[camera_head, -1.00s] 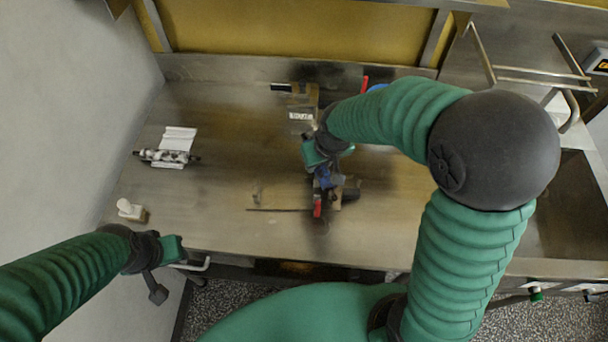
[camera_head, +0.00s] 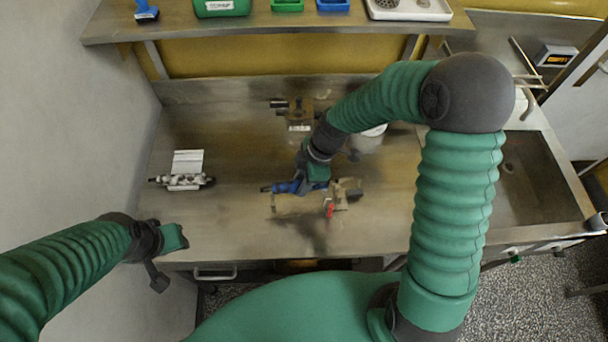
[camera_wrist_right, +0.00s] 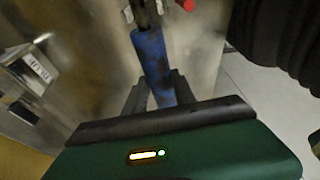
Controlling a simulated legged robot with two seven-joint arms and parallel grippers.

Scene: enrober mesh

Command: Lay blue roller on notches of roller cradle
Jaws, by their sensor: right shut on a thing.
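The blue roller (camera_head: 287,187) is held by my right gripper (camera_head: 311,183) over the middle of the bench. It lies roughly crosswise in the head view, its dark left end sticking out past the gripper. In the right wrist view the roller (camera_wrist_right: 153,58) sits between the two fingers. My left gripper (camera_head: 174,238) is empty by the bench's front left.
A brown metal block with a label (camera_head: 299,115) and a white container (camera_head: 368,138) stand behind. A shelf (camera_head: 270,28) with bins is above. A sink is at the right.

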